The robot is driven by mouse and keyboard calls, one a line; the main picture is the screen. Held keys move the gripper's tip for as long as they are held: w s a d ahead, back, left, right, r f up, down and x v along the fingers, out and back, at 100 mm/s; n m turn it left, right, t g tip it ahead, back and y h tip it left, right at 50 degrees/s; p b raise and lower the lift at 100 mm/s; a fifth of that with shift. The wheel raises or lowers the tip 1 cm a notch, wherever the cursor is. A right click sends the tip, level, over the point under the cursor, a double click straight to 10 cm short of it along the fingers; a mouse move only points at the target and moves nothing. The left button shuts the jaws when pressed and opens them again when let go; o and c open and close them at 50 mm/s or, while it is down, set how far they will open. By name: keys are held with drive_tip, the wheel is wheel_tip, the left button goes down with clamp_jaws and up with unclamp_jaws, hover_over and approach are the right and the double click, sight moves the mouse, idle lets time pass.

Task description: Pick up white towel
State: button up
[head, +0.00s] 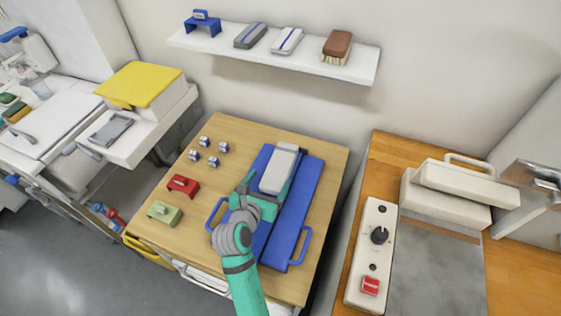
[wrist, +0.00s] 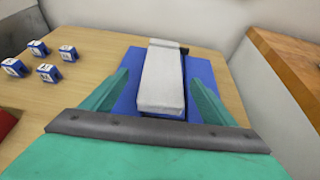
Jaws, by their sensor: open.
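A folded white towel (head: 278,169) lies on a blue tray (head: 296,214) on the wooden table. The tray has a handle at each end. In the wrist view the towel (wrist: 161,82) lies straight ahead, between the two green fingers and beyond their base. My gripper (wrist: 160,100) is open, with one finger on each side of the towel's near part. The head view shows my gripper (head: 265,190) from behind at the towel's near end; its arm hides part of the tray. I cannot tell whether the fingers touch the towel.
Several small white-and-blue blocks (head: 204,142), a red block (head: 183,185) and a green block (head: 163,212) stand on the table's left part. A wall shelf (head: 205,43) holds folded cloths and a brush (head: 337,47). A wooden counter with a press (head: 455,190) stands on the right.

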sight(279, 168)
drive_tip(key=x, duration=0.5)
drive_tip(key=shift+w, duration=0.2)
drive_tip(key=x, duration=0.4)
drive_tip(key=shift+s+d+f, duration=0.1)
drive_tip(key=shift+s+d, duration=0.05)
drive_tip(key=shift+d, duration=0.3)
drive_tip(key=shift+a, duration=0.1)
drive_tip(key=c, duration=1.1)
